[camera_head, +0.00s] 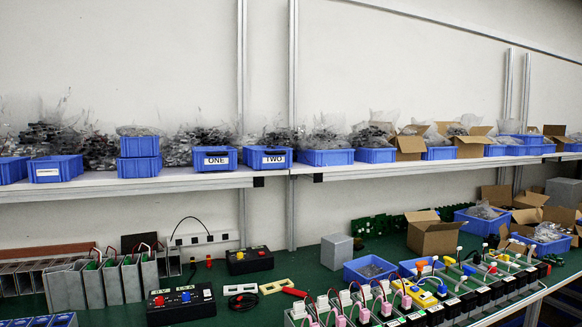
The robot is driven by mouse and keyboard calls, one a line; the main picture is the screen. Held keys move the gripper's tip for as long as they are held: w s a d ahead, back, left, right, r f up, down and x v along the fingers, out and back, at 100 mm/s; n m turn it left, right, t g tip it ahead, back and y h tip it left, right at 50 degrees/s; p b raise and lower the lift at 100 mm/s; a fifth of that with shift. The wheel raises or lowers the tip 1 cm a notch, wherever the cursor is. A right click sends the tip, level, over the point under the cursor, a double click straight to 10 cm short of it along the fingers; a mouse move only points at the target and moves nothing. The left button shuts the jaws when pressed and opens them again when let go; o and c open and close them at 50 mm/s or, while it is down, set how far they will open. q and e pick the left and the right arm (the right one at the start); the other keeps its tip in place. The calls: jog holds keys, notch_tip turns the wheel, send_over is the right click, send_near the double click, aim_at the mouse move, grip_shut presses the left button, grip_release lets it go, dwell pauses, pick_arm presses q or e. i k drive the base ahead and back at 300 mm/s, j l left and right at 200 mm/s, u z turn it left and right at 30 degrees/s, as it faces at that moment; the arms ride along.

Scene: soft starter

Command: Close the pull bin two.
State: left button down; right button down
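The blue bin labelled TWO (268,158) sits on the upper shelf (190,180), right of the blue bin labelled ONE (214,159). Both bins show their front faces at the shelf's front edge. Bin TWO stands close to the upright metal post. I cannot tell how far it is pulled out. Bags of parts lie behind and above it. Neither of my grippers is in view.
More blue bins (327,157) and open cardboard boxes (408,144) line the shelf. Below, the green bench (300,262) holds a black control box (181,303), grey metal cases (66,287), a grey block (336,251) and a row of wired devices (400,306).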

aim_at(259, 158)
jog(key=i+l+u, duration=0.15)
jog(key=i+l, duration=0.5)
jog(key=i, duration=0.15)
